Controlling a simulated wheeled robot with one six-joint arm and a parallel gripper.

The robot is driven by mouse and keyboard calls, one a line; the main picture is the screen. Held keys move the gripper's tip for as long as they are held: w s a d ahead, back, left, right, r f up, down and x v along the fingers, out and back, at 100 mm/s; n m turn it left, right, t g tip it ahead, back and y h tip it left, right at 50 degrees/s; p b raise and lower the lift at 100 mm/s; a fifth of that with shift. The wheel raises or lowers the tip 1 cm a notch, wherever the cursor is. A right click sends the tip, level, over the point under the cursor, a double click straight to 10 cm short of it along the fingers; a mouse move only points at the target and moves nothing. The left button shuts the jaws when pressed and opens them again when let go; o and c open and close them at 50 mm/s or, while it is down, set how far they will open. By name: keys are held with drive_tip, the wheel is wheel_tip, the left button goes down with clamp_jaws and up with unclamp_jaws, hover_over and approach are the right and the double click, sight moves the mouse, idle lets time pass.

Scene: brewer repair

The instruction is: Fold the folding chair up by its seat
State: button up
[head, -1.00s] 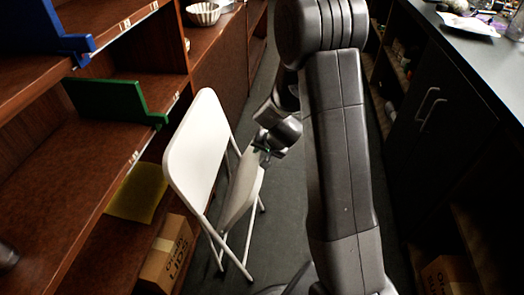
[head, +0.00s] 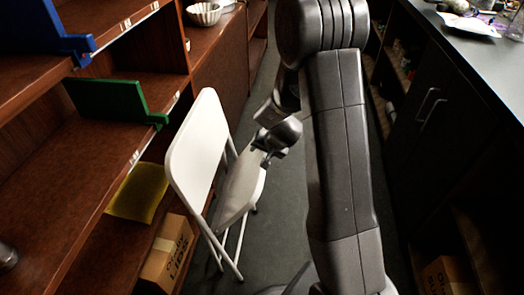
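The white folding chair (head: 196,140) stands in the aisle beside the left shelves, its backrest upright on the left. Its seat (head: 240,188) slopes and is partly unfolded from the backrest. Its thin legs (head: 229,255) reach the floor below. My gripper (head: 265,151) is at the far upper part of the seat, touching it or very close. The fingers are small and dark there, and I cannot tell whether they are open or shut. My forearm hides the floor to the right of the chair.
Left shelves hold a green bookend (head: 110,103), a blue bookend (head: 60,35) and a yellow sheet (head: 138,191). A cardboard box (head: 168,253) stands close to the chair's left. Dark cabinets (head: 430,115) line the right. The narrow floor (head: 262,232) between is clear.

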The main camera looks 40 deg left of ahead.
drive_tip(key=shift+r, duration=0.1)
drive_tip(key=a+p+v, duration=0.1)
drive_tip(key=p+v, duration=0.5)
drive_tip(key=v, duration=0.9)
drive_tip(key=shift+s+d+r+p, duration=0.2)
drive_tip(key=shift+s+r+p, duration=0.2)
drive_tip(key=shift+s+r, duration=0.1)
idle(0.5)
drive_tip(key=shift+w, duration=0.1)
idle(0.4)
drive_tip(key=p+v, duration=0.2)
drive_tip(key=v, duration=1.1)
drive_tip(key=shift+d+r, duration=0.2)
drive_tip(key=shift+r, duration=0.15)
drive_tip(key=shift+f, duration=0.1)
drive_tip(key=b+x, duration=0.2)
drive_tip(key=x, duration=1.1)
drive_tip(key=shift+a+f, duration=0.2)
drive_tip(key=shift+f, duration=0.05)
